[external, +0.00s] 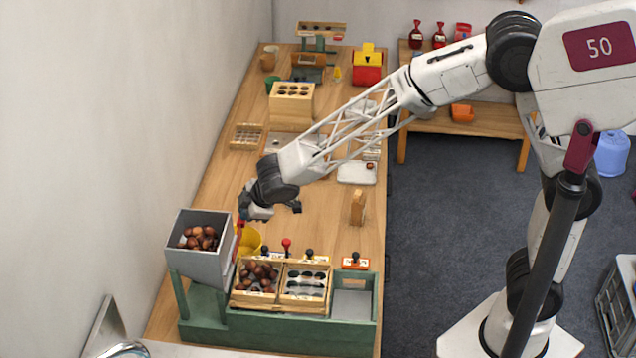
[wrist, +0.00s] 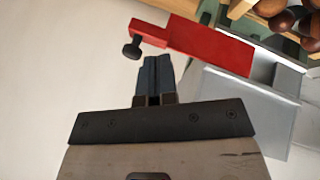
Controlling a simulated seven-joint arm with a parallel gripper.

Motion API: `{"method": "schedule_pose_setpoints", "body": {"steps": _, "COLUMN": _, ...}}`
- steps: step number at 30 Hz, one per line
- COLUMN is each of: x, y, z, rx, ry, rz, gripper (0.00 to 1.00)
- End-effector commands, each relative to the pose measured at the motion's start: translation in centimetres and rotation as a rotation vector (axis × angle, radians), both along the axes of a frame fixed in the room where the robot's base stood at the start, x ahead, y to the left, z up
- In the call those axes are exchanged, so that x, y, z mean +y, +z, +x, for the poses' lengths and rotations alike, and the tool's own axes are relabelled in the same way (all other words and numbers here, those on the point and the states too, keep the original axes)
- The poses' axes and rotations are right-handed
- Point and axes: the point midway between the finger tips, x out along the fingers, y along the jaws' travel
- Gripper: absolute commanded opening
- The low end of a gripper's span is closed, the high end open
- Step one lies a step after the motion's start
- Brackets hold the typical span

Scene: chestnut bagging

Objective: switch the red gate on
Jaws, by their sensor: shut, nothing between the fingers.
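The red gate (wrist: 205,45) is a flat red plate with a narrower arm ending in a dark knob (wrist: 132,48), just beyond my fingertips in the wrist view. In the external view a bit of the red gate (external: 239,228) shows at the right side of the grey hopper (external: 199,256). My gripper (wrist: 153,68) is shut and empty, pointing at the gate near the knob; I cannot tell whether it touches. In the external view my gripper (external: 250,208) is above the hopper's right edge. A red-knobbed lever (external: 286,244) stands behind the wooden trays.
The hopper holds several chestnuts. A green stand (external: 275,333) carries a tray of chestnuts (external: 256,277) and a slotted tray (external: 305,284). Black-knobbed levers (external: 309,254) stand behind them. A yellow container (external: 250,241) is close beside the gate. The wall is at the left.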

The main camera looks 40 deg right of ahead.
Motion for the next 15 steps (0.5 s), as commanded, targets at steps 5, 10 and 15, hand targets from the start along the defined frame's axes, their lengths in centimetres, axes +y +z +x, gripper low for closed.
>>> {"method": "schedule_pose_setpoints", "body": {"steps": 5, "x": -0.3, "y": -0.3, "z": 1.0, "rx": 0.002, "ry": 0.000, "rz": -0.001, "gripper": 0.00}}
{"method": "schedule_pose_setpoints", "body": {"steps": 10, "x": -0.5, "y": -0.3, "z": 1.4, "rx": 0.001, "ry": 0.000, "rz": -0.001, "gripper": 0.00}}
{"method": "schedule_pose_setpoints", "body": {"steps": 15, "x": -0.5, "y": -0.3, "z": 1.4, "rx": 0.001, "ry": 0.000, "rz": -0.001, "gripper": 0.00}}
